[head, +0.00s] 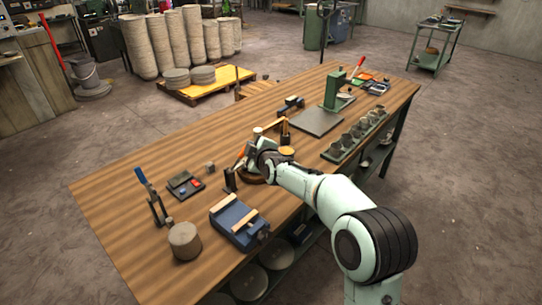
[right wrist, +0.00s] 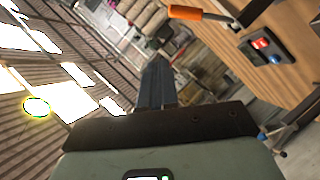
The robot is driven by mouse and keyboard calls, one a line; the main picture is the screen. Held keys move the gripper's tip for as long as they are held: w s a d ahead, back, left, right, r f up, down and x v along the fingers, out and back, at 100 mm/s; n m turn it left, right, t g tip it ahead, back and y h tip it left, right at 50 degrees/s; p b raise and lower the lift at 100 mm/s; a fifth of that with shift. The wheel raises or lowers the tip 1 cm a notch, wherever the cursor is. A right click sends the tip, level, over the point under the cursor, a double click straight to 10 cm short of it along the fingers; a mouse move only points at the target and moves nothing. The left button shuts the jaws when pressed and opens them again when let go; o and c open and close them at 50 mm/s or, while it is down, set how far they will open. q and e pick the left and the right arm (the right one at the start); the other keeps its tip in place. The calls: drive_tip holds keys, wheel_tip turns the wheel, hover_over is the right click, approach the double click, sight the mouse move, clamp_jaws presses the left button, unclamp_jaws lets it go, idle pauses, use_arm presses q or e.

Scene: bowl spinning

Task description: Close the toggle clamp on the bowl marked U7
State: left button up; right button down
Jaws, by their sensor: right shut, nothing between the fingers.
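My right gripper (right wrist: 156,82) is shut and empty in the right wrist view. In the head view my right arm reaches over the middle of the bench, and its hand hides much of what lies below. A brown round piece (head: 254,179), possibly a bowl, shows partly under the hand. No U7 marking is readable, and I cannot tell the clamp's state. My left gripper is not in view.
The wooden bench (head: 130,190) carries a blue-handled lever (head: 146,181), a grey-brown cylinder (head: 184,240), a blue vise (head: 238,221), a small device with coloured buttons (head: 185,185), a green press (head: 335,92) and a tray of small cups (head: 355,136). The bench's far-left surface is clear.

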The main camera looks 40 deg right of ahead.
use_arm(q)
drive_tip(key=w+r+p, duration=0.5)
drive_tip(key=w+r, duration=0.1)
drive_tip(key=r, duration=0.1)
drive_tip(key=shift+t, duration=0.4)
use_arm(e)
drive_tip(key=d+r+v, duration=0.1)
drive_tip(key=v, duration=1.2)
drive_tip(key=shift+d+r, duration=0.15)
drive_tip(key=shift+r, duration=0.25)
drive_tip(key=shift+s+f, duration=0.1)
